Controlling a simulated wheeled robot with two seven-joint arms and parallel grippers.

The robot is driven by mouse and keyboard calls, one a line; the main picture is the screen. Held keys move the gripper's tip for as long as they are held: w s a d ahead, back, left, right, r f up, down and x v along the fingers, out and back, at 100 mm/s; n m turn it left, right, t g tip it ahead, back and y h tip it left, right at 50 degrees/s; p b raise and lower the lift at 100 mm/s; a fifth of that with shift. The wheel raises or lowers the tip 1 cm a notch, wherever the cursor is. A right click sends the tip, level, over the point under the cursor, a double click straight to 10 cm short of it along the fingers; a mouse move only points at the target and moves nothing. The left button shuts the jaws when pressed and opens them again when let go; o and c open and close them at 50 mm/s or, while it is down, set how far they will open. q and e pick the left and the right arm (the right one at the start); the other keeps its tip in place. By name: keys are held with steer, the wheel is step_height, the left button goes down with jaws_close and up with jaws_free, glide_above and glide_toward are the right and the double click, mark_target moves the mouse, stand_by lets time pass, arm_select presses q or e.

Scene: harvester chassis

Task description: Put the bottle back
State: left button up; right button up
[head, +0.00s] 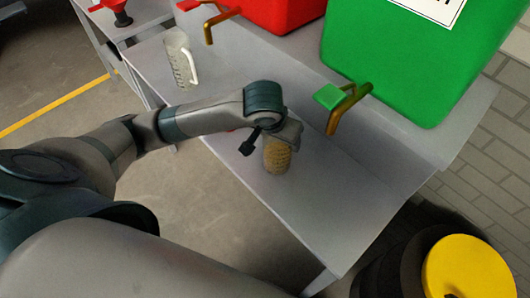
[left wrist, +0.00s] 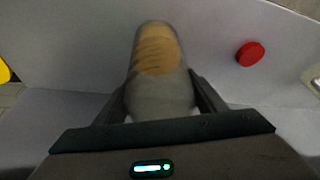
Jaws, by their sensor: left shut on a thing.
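The bottle (head: 277,157), with a tan ribbed lower part, is roughly upright at the grey table, below the green tank's tap. My left gripper (head: 283,135) is shut on its upper part, and the wrist hides its top. In the left wrist view the bottle (left wrist: 158,65) sits between the two fingers, grey near me and tan at its far end. I cannot tell whether it touches the tabletop. A red cap (left wrist: 250,53) lies apart from the bottle in the left wrist view. My right gripper is not in view.
A green tank (head: 400,60) with a brass tap (head: 345,108) stands behind the bottle. A red tank (head: 283,12) and a clear jug (head: 180,60) are farther left. The grey table (head: 335,215) is clear near its front right. A yellow-topped drum (head: 468,268) stands at lower right.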

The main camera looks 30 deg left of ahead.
mark_target(269, 137)
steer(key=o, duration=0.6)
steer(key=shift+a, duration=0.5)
arm_select(q)
steer(key=s+r+m, duration=0.1)
steer(key=s+a+r+m+h+p, duration=0.1)
steer(key=r+m, duration=0.1)
steer(key=s+r+m+p, duration=0.1)
steer(key=m, duration=0.1)
steer(key=shift+s+a+r+g+h, duration=0.25)
steer(key=shift+s+r+g+h, duration=0.05)
steer(key=shift+r, duration=0.1)
steer(key=s+r+m+g+h+p, duration=0.1)
steer(key=s+r+m+h, duration=0.1)
steer(key=s+r+m, duration=0.3)
steer(key=shift+s+a+r+m+p, duration=0.25)
steer(key=shift+s+m+p, duration=0.1)
steer(key=shift+s, duration=0.2)
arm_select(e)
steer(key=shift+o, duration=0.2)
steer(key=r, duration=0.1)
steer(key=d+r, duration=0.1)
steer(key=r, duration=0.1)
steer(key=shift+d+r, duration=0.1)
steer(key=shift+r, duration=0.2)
